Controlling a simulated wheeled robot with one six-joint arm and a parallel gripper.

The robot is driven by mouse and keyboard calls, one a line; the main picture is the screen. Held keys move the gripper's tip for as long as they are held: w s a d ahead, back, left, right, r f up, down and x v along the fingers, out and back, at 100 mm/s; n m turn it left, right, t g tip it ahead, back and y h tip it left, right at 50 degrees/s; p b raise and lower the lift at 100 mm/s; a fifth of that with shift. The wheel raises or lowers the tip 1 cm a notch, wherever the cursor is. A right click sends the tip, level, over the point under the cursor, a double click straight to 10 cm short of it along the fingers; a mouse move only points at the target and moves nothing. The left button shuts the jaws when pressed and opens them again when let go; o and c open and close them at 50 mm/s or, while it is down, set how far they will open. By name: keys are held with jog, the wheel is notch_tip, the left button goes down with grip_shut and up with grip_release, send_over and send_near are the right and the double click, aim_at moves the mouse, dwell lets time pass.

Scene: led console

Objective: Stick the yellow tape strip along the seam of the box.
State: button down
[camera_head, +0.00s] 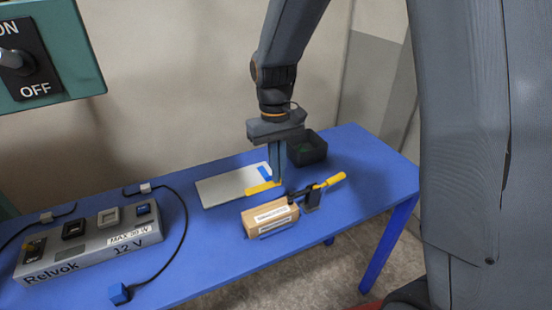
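The yellow tape strip (262,188) lies at the front right edge of a pale flat plate (222,188), its right end at my fingertips. My gripper (278,181) points straight down with its fingers close together, apparently shut on that end of the strip. Whether the strip is lifted off the plate cannot be told. The brown box (258,227) stands on the table just in front of the gripper, with white labels on its top and front. Its seam is too small to make out.
A blue strip (265,172) lies on the plate. A dark tool with a yellow handle (331,181) stands right of the box. A black bin (306,148) is behind. A grey power unit (90,243) with cables fills the left of the blue table (375,170).

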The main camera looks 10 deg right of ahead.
jog(key=shift+f+b, duration=2.85)
jog(key=shift+f, duration=0.3)
jog(key=shift+f, duration=0.8)
jog(key=c, duration=1.9)
grip_release()
jog(key=shift+r, duration=0.1)
jog(key=shift+w+r+b, duration=0.1)
jog(key=shift+r+b, duration=0.2)
jog(key=shift+r, duration=0.05)
jog(key=r, duration=0.2)
jog(key=r+b, duration=0.1)
jog(key=r, duration=0.3)
jog(key=shift+w+a+r, duration=0.15)
jog(key=shift+w+r, duration=0.15)
jog(key=shift+r, duration=0.1)
jog(key=s+d+f+m+t, duration=0.1)
jog(key=s+d+f, duration=0.1)
jog(key=s+d, duration=0.1)
jog(key=s+d+f+m+t, duration=0.1)
jog(key=s+d+f, duration=0.1)
jog(key=s+d, duration=0.1)
jog(key=s+d+f+m, duration=0.1)
jog(key=s+d+f, duration=0.1)
jog(key=s+f, duration=0.1)
jog(key=shift+s+d+f+t+b, duration=0.1)
jog(key=shift+s+d+t+b, duration=0.25)
jog(key=shift+s+d+t, duration=0.1)
